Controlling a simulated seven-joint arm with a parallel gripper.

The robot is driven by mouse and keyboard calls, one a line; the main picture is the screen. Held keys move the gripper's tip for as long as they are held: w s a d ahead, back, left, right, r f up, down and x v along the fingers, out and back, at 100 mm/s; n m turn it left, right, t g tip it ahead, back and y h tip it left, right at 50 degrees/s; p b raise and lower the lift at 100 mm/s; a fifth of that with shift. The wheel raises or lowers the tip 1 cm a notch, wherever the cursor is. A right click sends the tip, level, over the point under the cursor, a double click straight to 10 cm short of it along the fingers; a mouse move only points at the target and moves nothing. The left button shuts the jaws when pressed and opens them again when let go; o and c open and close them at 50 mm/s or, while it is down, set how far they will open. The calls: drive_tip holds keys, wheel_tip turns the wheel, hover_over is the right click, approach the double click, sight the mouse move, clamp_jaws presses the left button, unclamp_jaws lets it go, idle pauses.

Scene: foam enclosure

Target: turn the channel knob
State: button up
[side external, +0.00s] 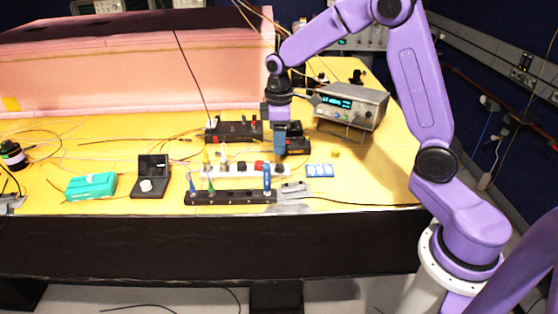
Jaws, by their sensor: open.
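The arm reaches down from the upper right, and my gripper (279,144) is low over the yellow bench, beside the right end of a black box (236,131). The gripper is open, with nothing visible held in it. A grey bench instrument (350,105) with a lit blue-green display and small front controls stands tilted up to the right of the gripper. I cannot tell which control is the channel knob; small parts near the fingers are hidden or too small to make out.
A white power strip (240,170) and a black rack (231,197) with upright tools lie in front of the gripper. A teal box (91,185) and an open black case (150,177) sit left. Loose cables cross the yellow bench (370,185), whose right front is fairly clear.

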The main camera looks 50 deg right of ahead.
sight(279, 165)
wheel_tip(279, 165, down, 7)
idle(0.3)
clamp_jaws()
